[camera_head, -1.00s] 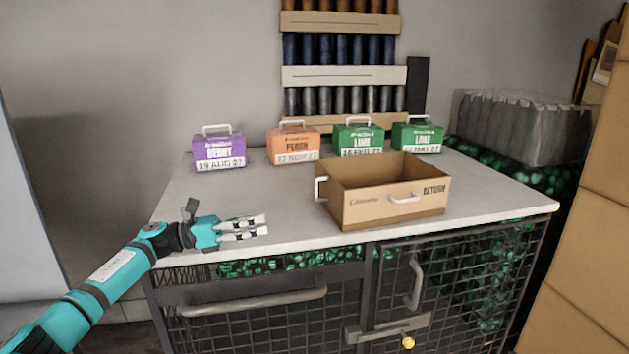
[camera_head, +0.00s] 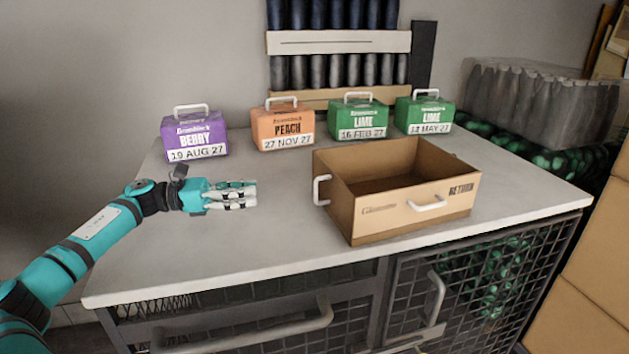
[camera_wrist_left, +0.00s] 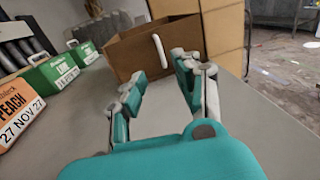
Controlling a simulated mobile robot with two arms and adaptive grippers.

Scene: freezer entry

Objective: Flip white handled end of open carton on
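An open brown carton (camera_head: 385,222) stands at the front right of the grey table, its inside empty where I can see. It has a white handle (camera_head: 320,191) on its left end and another white handle (camera_head: 428,203) on its front side. My left gripper (camera_head: 250,194) is to the left of the carton, apart from it, with its fingers pointing right. In the left wrist view my left gripper (camera_wrist_left: 155,72) has its two fingers spread with nothing between them, and the carton's end handle (camera_wrist_left: 160,50) shows beyond them. My right gripper is not in view.
Several handled boxes line the back: purple BERRY (camera_head: 195,135), orange PEACH (camera_head: 283,127), green LIME (camera_head: 358,118) and another green LIME (camera_head: 424,115). The table's front left (camera_head: 200,255) is clear. Wire-mesh doors (camera_head: 480,290) lie below; stacked brown boxes (camera_head: 590,250) stand at right.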

